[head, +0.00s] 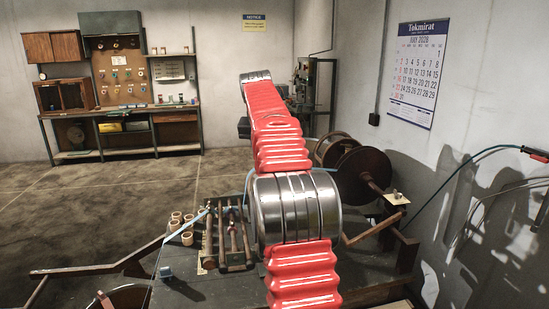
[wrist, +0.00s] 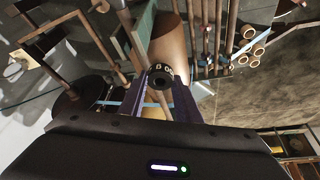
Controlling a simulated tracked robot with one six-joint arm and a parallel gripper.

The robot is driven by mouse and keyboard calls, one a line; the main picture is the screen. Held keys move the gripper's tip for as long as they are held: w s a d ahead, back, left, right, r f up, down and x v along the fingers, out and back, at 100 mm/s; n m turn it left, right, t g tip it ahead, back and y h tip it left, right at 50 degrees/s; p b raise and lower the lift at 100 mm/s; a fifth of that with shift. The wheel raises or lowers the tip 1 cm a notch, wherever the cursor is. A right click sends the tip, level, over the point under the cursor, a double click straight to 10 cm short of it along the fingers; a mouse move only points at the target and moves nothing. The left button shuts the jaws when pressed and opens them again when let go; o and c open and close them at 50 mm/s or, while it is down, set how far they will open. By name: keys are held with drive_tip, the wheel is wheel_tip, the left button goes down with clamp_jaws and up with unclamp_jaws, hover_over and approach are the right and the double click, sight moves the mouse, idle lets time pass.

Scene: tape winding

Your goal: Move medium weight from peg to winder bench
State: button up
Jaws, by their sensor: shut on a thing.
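A small dark round weight (wrist: 160,70) with a hole in its middle and pale lettering on its rim shows in the wrist view. My gripper (wrist: 157,84) is shut on it, with one purple finger on each side. I cannot tell its size class from the lettering. The winder bench (head: 190,291) is a dark table in the lower middle of the head view, with rods and rollers on it. In the wrist view its parts lie beyond the weight. My gripper and the weight are hidden behind my red arm in the head view. The peg is not clearly seen.
Large brown reels (head: 364,176) stand at the bench's right. Several tan rings (head: 181,226) sit on its left, beside a rack of rods (head: 231,238). A wooden frame arm (head: 95,270) sticks out left. A shelved workbench (head: 122,115) stands at the back wall. The floor between is clear.

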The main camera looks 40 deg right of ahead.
drive_tip(key=w+a+f+n+t+y, duration=0.1)
drive_tip(key=a+f+n, duration=0.3)
drive_tip(key=a+f, duration=0.95)
drive_tip(key=w+a+f+n+t+y, duration=0.1)
drive_tip(key=a+f+n, duration=0.3)
drive_tip(key=a+f, duration=0.95)
drive_tip(key=s+a+f+n, duration=0.1)
drive_tip(key=s+a+f, duration=0.1)
drive_tip(key=a, duration=0.5)
drive_tip(key=s+a+f+n+y, duration=0.1)
drive_tip(key=s+a+f, duration=0.1)
drive_tip(key=a, duration=0.4)
drive_tip(key=shift+s+a+n+y, duration=0.3)
drive_tip(key=shift+s+a+n, duration=0.1)
